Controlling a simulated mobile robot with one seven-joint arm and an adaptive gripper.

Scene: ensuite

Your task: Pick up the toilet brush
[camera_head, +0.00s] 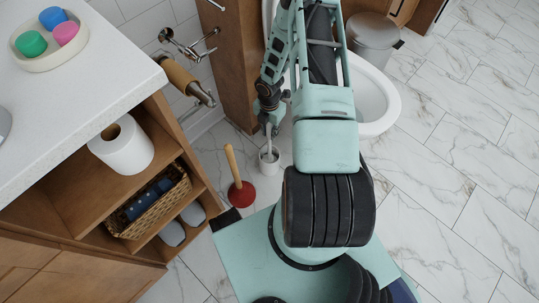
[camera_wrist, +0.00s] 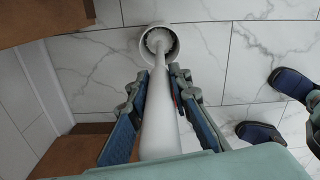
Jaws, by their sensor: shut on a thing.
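The toilet brush (camera_wrist: 160,115) has a long white handle that runs between my gripper's fingers in the wrist view. Its bristle head sits inside a round white holder (camera_wrist: 172,50) on the floor. My gripper (camera_wrist: 163,80) is shut on the handle, with the fingertips touching it near its narrow part. In the head view my gripper (camera_head: 271,128) is above the small white holder (camera_head: 268,158), and the brush handle is mostly hidden by my arm there.
A plunger (camera_head: 240,190) with a red cup stands left of the holder. A toilet (camera_head: 375,105) is right behind my arm, with a grey bin (camera_head: 374,38) beyond. A wooden shelf unit (camera_head: 75,195) is at left. Dark slippers (camera_wrist: 262,135) lie on the floor.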

